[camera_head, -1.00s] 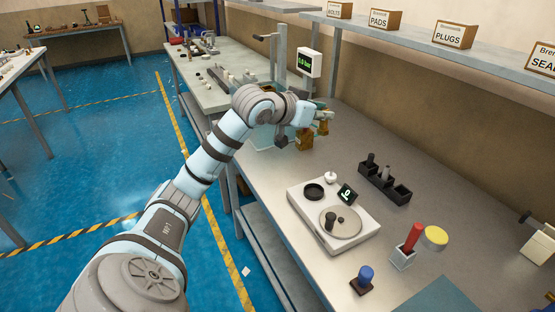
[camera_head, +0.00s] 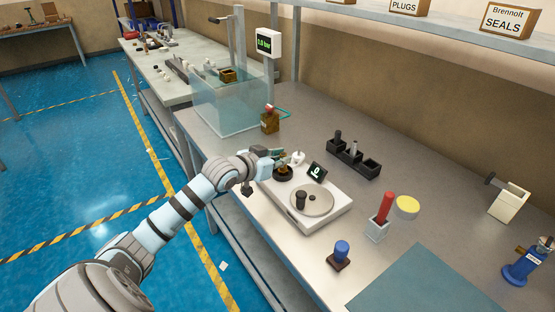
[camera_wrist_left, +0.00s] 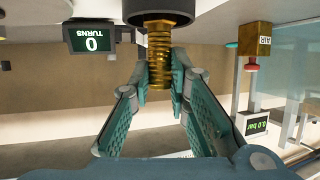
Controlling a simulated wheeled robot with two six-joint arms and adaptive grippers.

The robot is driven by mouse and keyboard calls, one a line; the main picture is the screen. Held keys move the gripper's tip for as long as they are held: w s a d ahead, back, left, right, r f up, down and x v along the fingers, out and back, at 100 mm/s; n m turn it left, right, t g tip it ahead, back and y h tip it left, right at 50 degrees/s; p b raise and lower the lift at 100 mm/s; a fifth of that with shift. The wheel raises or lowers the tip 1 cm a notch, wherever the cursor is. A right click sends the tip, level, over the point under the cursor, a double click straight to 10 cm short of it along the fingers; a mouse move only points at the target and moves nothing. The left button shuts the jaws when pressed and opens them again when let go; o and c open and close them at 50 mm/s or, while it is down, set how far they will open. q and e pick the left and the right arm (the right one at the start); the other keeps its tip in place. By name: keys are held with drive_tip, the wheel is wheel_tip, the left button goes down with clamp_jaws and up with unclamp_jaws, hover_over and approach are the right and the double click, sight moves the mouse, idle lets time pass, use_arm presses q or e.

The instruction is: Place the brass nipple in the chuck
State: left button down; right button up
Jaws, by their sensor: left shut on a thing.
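The brass nipple (camera_wrist_left: 159,62) is a ribbed brass cylinder between my left gripper's (camera_wrist_left: 152,85) teal fingers in the left wrist view, which shows the scene upside down. Its far end meets the black round chuck (camera_wrist_left: 158,10); I cannot tell how deep it sits. In the head view the chuck (camera_head: 283,174) is a black ring on the white machine (camera_head: 325,217), and my left gripper (camera_head: 279,160) is right above it, hiding the nipple. My right gripper is not in view.
A small display (camera_head: 317,172) reads 0 beside the chuck. A round plate (camera_head: 325,199) with dark knobs is on the machine. A black block rack (camera_head: 370,163), a red-handled tool (camera_head: 385,206) and a blue-topped piece (camera_head: 342,247) stand nearby. A glass tank (camera_head: 228,105) is farther back.

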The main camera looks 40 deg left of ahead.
use_arm(q)
drive_tip(key=shift+f, duration=0.1)
drive_tip(key=c, duration=1.5)
unclamp_jaws()
